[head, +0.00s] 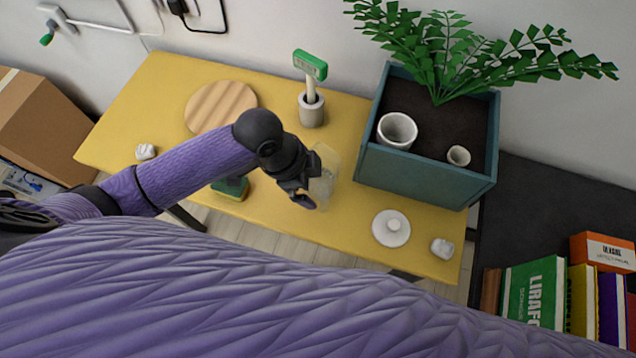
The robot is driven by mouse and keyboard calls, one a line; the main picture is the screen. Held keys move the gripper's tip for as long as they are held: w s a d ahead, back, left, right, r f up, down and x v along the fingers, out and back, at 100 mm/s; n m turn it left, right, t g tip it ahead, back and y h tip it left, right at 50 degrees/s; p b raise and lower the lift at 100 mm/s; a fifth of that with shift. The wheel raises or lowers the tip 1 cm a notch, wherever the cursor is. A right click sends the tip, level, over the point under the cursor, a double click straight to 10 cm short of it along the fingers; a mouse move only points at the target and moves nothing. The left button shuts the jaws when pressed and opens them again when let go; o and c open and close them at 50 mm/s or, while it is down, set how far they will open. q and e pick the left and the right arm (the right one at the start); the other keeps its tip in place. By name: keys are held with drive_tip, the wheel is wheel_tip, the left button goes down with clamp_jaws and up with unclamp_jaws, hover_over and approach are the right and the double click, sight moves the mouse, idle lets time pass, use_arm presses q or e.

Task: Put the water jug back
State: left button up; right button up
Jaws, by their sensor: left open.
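A clear, see-through vessel (325,178), which looks like the water jug, stands on the yellow table near its middle. My left gripper (307,186) is at its left side with the jaws open. The fingers overlap the vessel's near left edge in the picture; I cannot tell whether they touch it. Part of the vessel is hidden behind the gripper. My right gripper is not in view.
A teal planter (425,178) with a fern and two white pots is right of the vessel. A white lid (391,228) lies in front. A grey holder with a green-headed tool (311,108) and a round wooden board (220,104) are behind. A green sponge-like block (232,188) is left.

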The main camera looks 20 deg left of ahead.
use_arm(q)
drive_tip(key=p+v, duration=0.1)
drive_tip(key=v, duration=0.4)
drive_tip(key=shift+a+r, duration=0.1)
drive_tip(key=shift+r, duration=0.15)
drive_tip(key=s+d+n+t, duration=0.2)
drive_tip(key=s+d+n, duration=0.1)
drive_tip(key=s+n, duration=0.15)
drive_tip(key=s+a+f+n+y, duration=0.2)
drive_tip(key=s+a+n+y, duration=0.2)
drive_tip(key=s+a+n, duration=0.4)
drive_tip(key=s+f+g+b, duration=0.1)
drive_tip(key=s+f+b, duration=0.15)
drive_tip(key=f, duration=1.15)
drive_tip(key=s+f+g+b, duration=0.1)
drive_tip(key=s+f+b, duration=0.15)
drive_tip(key=f, duration=1.25)
drive_tip(key=s+a+f+b, duration=0.1)
drive_tip(key=s+f+b, duration=0.1)
drive_tip(key=s+f, duration=0.3)
drive_tip(key=s, duration=0.2)
drive_tip(key=shift+s+a+f+g, duration=0.25)
drive_tip(key=shift+f+g, duration=0.15)
